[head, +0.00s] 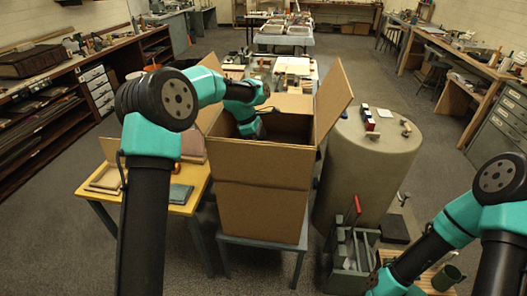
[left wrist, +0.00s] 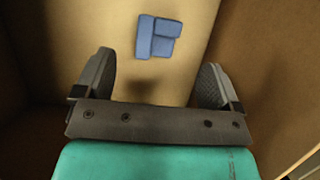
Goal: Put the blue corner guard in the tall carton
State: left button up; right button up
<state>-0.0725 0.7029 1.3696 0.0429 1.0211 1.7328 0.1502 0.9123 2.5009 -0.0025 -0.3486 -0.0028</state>
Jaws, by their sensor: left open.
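The tall carton (head: 262,210) is a brown cardboard box with its flaps open, standing upright in the middle of the head view. My left arm reaches down into its mouth, and the carton wall hides the left gripper there. In the left wrist view, the blue corner guard (left wrist: 145,38) lies on the carton's pale brown bottom, beyond the fingertips. My left gripper (left wrist: 157,64) is open and empty, its fingers wide apart and clear of the guard.
The carton rests on a blue-grey stool (head: 262,243). A yellow table (head: 201,187) with flat pieces stands to the left. A beige drum (head: 365,165) with small items on top stands to the right, behind a grey caddy (head: 345,282) with a red handle.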

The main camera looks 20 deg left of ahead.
pick_arm(q)
jog(key=shift+v, duration=0.8)
dwell(0.8)
